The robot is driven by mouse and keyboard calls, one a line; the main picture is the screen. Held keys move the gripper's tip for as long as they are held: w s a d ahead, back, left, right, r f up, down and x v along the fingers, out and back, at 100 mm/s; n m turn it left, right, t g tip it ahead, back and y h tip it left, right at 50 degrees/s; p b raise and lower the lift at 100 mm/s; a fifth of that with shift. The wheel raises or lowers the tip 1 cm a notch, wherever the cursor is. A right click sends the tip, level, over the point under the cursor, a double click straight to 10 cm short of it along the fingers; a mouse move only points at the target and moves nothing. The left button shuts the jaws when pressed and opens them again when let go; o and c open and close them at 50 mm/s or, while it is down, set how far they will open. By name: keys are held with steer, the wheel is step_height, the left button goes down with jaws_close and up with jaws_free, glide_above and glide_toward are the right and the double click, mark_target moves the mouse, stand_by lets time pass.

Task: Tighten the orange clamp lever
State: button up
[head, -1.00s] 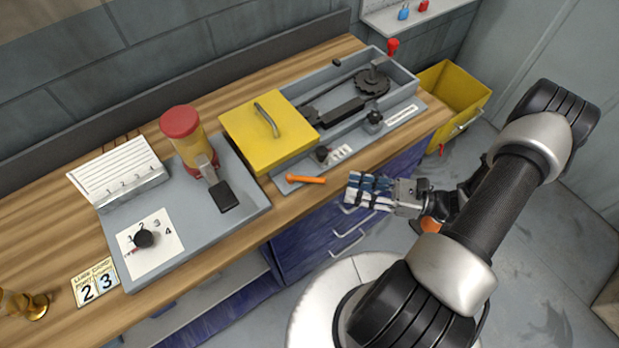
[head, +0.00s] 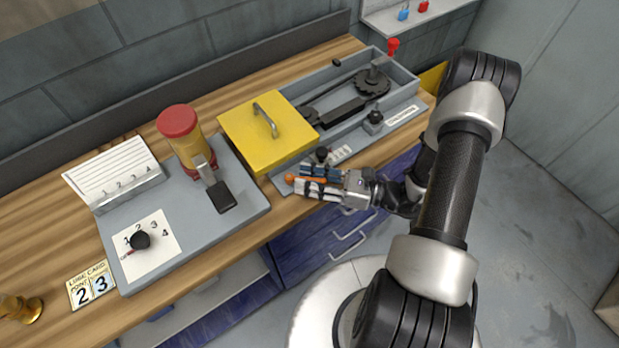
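The orange clamp lever (head: 290,179) lies at the front edge of the grey machine base, below the yellow cover. Only its left tip and a little of its shaft show, as my gripper covers the rest. My gripper (head: 320,181) reaches in from the right with its fingers pointing left. One finger is on the far side of the lever and one on the near side. The fingers look spread apart about as before; whether they touch the lever I cannot tell.
A black knob (head: 322,154) stands just behind the fingers. The yellow cover (head: 262,137) with its handle rises behind the lever. A grey panel (head: 245,207) with a red-topped grease cup (head: 178,122) is to the left. Blue drawers (head: 300,250) are below the table edge.

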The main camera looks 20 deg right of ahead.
steer(key=shift+c, duration=0.6)
jaws_close()
